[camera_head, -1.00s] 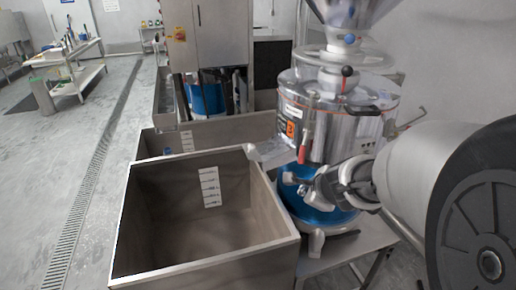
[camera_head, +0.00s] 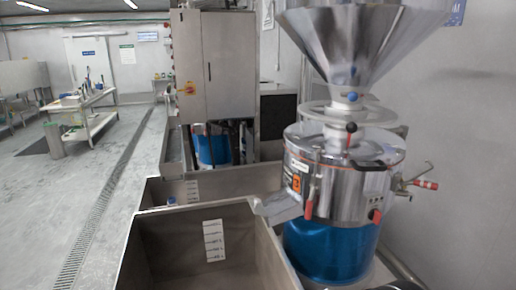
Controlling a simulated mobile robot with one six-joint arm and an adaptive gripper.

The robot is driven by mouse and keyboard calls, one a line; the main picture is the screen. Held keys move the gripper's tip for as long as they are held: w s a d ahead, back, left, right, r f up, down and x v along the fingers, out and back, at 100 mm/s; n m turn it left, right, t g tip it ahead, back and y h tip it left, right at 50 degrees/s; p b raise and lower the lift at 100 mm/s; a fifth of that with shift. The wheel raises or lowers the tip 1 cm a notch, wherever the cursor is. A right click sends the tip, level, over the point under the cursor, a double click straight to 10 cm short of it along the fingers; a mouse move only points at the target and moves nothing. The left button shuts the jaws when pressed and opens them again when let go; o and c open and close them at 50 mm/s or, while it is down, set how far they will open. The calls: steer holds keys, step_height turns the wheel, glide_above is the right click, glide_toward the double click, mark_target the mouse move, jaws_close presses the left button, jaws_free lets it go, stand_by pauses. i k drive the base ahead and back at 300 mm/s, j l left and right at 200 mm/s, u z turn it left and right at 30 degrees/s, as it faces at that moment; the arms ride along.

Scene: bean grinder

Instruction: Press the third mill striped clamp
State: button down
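The third mill (camera_head: 335,180) is a steel drum with an orange "3" label (camera_head: 296,183), standing on a blue base (camera_head: 330,250) at centre right. A clamp with a red and white banded handle (camera_head: 424,184) sticks out from the drum's right side. A clamp with a red handle (camera_head: 309,203) hangs down the drum's front left, and a small red part (camera_head: 376,215) shows at its lower front right. My gripper and arm are out of view.
A large steel funnel (camera_head: 355,35) tops the mill. An open steel bin (camera_head: 200,220) stands at the lower left below the mill's chute (camera_head: 280,207). A tall cabinet (camera_head: 215,65) is behind. Grey floor (camera_head: 50,200) is open on the left.

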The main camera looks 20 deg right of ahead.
mark_target(422, 184)
steer(key=z, duration=1.5)
